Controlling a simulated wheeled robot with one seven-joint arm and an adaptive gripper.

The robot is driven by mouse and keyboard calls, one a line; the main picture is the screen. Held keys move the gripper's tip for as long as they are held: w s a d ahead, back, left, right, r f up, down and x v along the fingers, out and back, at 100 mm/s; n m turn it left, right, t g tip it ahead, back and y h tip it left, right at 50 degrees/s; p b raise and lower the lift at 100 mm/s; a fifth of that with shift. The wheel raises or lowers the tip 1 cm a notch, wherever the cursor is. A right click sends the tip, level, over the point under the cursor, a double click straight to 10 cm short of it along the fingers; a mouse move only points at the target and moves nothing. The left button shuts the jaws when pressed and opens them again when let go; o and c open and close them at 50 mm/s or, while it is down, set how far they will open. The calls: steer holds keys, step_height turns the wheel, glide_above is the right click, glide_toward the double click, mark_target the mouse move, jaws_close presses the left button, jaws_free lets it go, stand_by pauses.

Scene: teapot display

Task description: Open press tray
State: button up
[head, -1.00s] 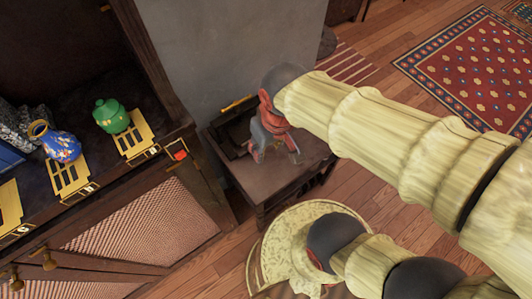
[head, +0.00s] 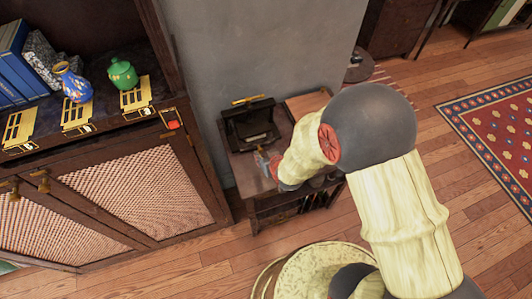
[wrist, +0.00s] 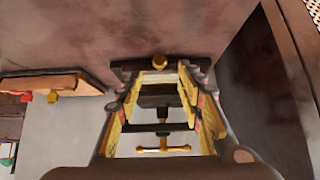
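The press (head: 240,128) is a dark box with a gold bar handle (head: 248,99) on top. It stands on a small wooden table (head: 246,172) against the grey wall. In the wrist view the press (wrist: 160,101) shows between my fingers, with the gold bar (wrist: 163,149) low and a gold knob (wrist: 160,62) near the fingertips. My gripper (head: 271,168) is low in front of the press, its fingers apart; it also shows in the wrist view (wrist: 160,75). I cannot tell whether a finger touches the knob. The tray itself is not clearly distinguishable.
A cabinet (head: 135,190) with lattice doors stands left of the table. On its shelf are a blue vase (head: 72,84), a green pot (head: 122,74) and gold plates (head: 136,96). A red piece (head: 172,125) is on its corner. Wooden floor (head: 225,250) is clear in front.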

mark_target(261, 151)
steer(key=b+x, duration=0.2)
steer(key=x, duration=0.5)
steer(key=shift+w+a+f, duration=0.1)
steer(key=shift+w+f, duration=0.05)
steer(key=shift+w, duration=0.1)
steer(key=c, duration=0.3)
jaws_close()
stand_by(0.4)
